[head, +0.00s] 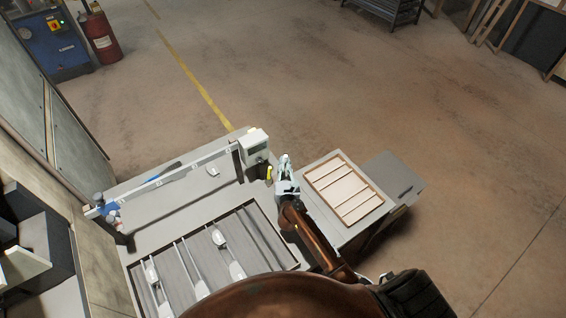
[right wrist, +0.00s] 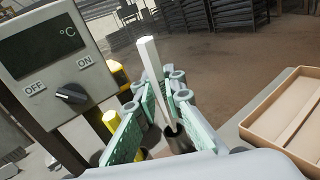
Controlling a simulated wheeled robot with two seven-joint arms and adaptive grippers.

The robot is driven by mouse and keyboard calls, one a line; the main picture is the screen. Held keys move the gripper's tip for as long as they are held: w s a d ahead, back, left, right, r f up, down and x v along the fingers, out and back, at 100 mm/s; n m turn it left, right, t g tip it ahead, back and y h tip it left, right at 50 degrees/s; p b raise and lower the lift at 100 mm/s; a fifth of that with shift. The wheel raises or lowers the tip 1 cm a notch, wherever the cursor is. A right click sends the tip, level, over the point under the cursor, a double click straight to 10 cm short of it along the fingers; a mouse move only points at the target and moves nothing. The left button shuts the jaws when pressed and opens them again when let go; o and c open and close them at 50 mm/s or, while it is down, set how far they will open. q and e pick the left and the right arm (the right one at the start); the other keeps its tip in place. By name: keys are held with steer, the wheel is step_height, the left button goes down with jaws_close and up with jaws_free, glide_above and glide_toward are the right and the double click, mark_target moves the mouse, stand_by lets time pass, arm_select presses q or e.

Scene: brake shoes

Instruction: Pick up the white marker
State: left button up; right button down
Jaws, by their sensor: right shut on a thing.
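The white marker (right wrist: 150,58) stands slightly tilted between the green-padded fingers of my right gripper (right wrist: 158,102) in the right wrist view. The fingers are shut on it, and its upper part sticks out above them. Its lower end is close to a dark round holder (right wrist: 181,142); I cannot tell whether it is still inside. In the head view my right gripper (head: 284,163) is at the right edge of the workbench, beside the control box; the marker is too small to make out there. My left gripper is not in view.
Yellow markers (right wrist: 110,121) stand just left of the fingers. A control box (right wrist: 52,58) with a knob is close on the left. A wooden compartment tray (head: 344,190) lies to the right. A dark tray (head: 262,232) with white parts lies on the workbench (head: 158,213).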

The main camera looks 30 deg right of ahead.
steer(key=s+a+r+p, duration=0.1)
steer(key=s+r+p, duration=0.1)
steer(key=s+r, duration=0.7)
steer(key=r+p, duration=0.1)
steer(key=p, duration=0.1)
steer(key=s+r+p, duration=0.1)
steer(key=r+p, duration=0.1)
steer(key=s+r+p, duration=0.1)
steer(key=r+p, duration=0.1)
steer(key=p, duration=0.1)
steer(key=shift+s+a+r, duration=0.15)
steer(key=shift+s+a, duration=0.05)
steer(key=shift+s, duration=0.05)
